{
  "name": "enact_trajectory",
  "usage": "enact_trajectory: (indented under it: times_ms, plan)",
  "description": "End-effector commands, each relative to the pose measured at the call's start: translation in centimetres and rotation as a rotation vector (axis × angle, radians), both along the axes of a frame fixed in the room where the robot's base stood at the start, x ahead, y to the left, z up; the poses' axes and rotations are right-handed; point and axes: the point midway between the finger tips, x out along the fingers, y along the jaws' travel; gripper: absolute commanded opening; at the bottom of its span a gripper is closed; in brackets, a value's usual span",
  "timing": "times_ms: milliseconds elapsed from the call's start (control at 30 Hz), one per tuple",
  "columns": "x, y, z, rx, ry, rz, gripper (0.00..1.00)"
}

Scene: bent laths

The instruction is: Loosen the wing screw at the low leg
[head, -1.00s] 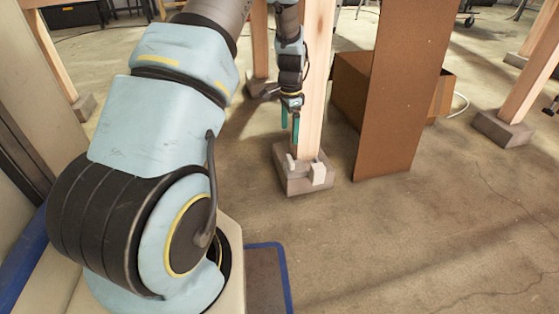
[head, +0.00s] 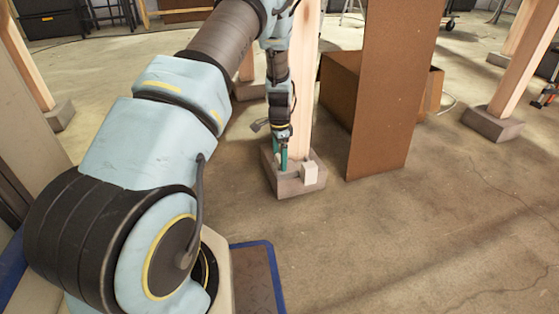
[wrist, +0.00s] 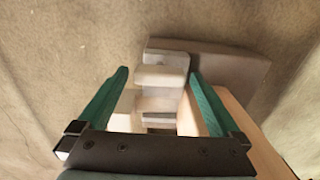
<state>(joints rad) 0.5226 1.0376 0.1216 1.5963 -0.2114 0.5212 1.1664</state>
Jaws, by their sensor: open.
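The low leg (head: 303,90) is a pale wooden post standing in a grey foot block (head: 287,187). In the wrist view the leg (wrist: 245,125) lies at the right, beside the right finger, and the foot block (wrist: 225,68) lies beyond. My gripper (head: 282,160) is low beside the leg, pointing down. In the wrist view its green fingers (wrist: 159,73) are apart, with pale stepped pieces (wrist: 160,80) between them. I cannot tell which of these is the wing screw, or whether a finger touches it. A pale block (head: 310,173) sits on the foot's near side.
A tall brown panel (head: 392,100) stands right of the leg, with a cardboard box (head: 340,85) behind it. Another wooden leg on a grey foot (head: 492,124) is farther right. The floor (head: 400,240) in front is clear.

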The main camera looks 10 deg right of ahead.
Motion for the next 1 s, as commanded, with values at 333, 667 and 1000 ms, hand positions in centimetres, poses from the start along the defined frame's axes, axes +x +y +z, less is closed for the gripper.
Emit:
enact_trajectory:
  times_ms: [333,667,1000]
  plan:
    - [0.01,-0.03,-0.15,-0.001,-0.001,0.0,0.95]
    - [0.01,-0.03,-0.14,-0.001,-0.001,0.0,0.58]
    - [0.01,-0.03,-0.14,-0.001,0.0,0.001,0.24]
